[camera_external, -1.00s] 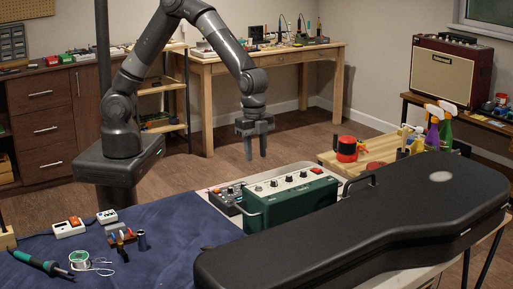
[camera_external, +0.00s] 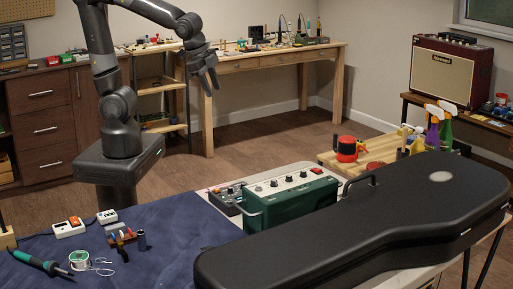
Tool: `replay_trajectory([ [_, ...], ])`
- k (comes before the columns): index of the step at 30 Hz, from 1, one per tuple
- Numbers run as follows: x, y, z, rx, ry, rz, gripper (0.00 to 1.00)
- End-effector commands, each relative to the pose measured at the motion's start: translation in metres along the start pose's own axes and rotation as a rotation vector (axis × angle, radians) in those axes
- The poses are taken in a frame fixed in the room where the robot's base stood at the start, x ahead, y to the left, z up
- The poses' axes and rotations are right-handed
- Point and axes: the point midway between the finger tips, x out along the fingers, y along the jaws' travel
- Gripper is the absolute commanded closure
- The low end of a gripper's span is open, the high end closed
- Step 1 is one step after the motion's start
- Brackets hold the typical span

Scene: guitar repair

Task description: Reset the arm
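My gripper (camera_external: 207,78) is in the air at the upper left of the middle, in front of the wooden workbench at the back. Its two fingers point down and to the right with a gap between them. Nothing shows between the fingers. My arm is folded back over its base, with the forearm sloping down to the right. The gripper is well apart from the green amplifier box and the guitar case.
A black guitar case (camera_external: 350,225) covers the front right of the table. A green amplifier box (camera_external: 290,202) stands behind it. A blue mat (camera_external: 170,255) holds a soldering iron (camera_external: 38,262) and small tools.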

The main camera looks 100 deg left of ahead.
Motion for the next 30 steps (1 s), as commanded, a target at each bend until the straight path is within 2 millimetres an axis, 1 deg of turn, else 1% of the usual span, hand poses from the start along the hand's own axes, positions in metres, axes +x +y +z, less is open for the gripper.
replay_trajectory([
  [1, -0.010, -0.003, 0.011, -0.032, 0.022, -0.002, 0.64],
  [6, -0.034, -0.009, 0.048, -0.145, 0.089, 0.019, 0.64],
  [12, -0.051, -0.010, 0.087, -0.258, 0.165, 0.069, 0.64],
  [15, -0.054, -0.009, 0.100, -0.295, 0.191, 0.092, 0.64],
  [17, -0.056, -0.009, 0.104, -0.310, 0.202, 0.102, 0.64],
  [18, -0.057, -0.009, 0.107, -0.317, 0.207, 0.108, 0.62],
  [23, -0.057, -0.008, 0.110, -0.328, 0.212, 0.116, 0.49],
  [27, -0.057, -0.008, 0.108, -0.321, 0.208, 0.117, 0.37],
  [30, -0.057, -0.007, 0.098, -0.290, 0.191, 0.122, 0.29],
])
